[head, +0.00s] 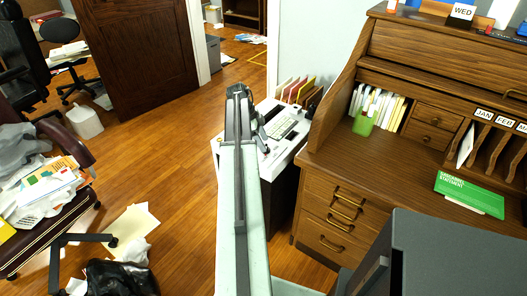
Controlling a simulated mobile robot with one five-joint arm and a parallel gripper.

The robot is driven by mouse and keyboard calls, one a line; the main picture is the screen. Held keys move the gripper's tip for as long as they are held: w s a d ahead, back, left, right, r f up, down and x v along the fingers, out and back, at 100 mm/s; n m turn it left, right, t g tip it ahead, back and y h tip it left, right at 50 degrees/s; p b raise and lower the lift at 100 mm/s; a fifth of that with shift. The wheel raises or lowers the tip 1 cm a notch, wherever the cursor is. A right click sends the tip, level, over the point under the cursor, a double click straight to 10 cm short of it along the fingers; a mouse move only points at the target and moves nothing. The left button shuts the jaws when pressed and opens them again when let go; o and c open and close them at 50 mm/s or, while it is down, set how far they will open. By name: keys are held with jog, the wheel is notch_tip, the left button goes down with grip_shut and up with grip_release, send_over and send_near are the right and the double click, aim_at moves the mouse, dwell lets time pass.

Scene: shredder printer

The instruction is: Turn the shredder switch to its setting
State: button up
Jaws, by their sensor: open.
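A white-topped machine with a dark lower body (290,153) stands beside the roll-top desk, and it looks like the shredder printer. Its top has a slotted or keyed grey panel (284,128). I cannot make out the shredder switch or its setting marks; my arm covers the left part of the machine. My arm reaches up the middle of the picture. My gripper (261,133) is at its far end, over the left part of the white top. It is open, small and partly hidden by the arm, and I see nothing held. I cannot tell whether it touches the machine.
The wooden desk (330,190) stands close on the right, with a dark grey box-like thing (455,250) in front. Colored folders (294,90) stand behind the machine. At left are a paper-laden chair (55,215), a black bag (120,278) and loose papers. Wooden floor (165,150) is clear between.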

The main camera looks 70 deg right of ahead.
jog(key=shift+x, duration=0.85)
jog(key=shift+r, duration=0.1)
grip_shut()
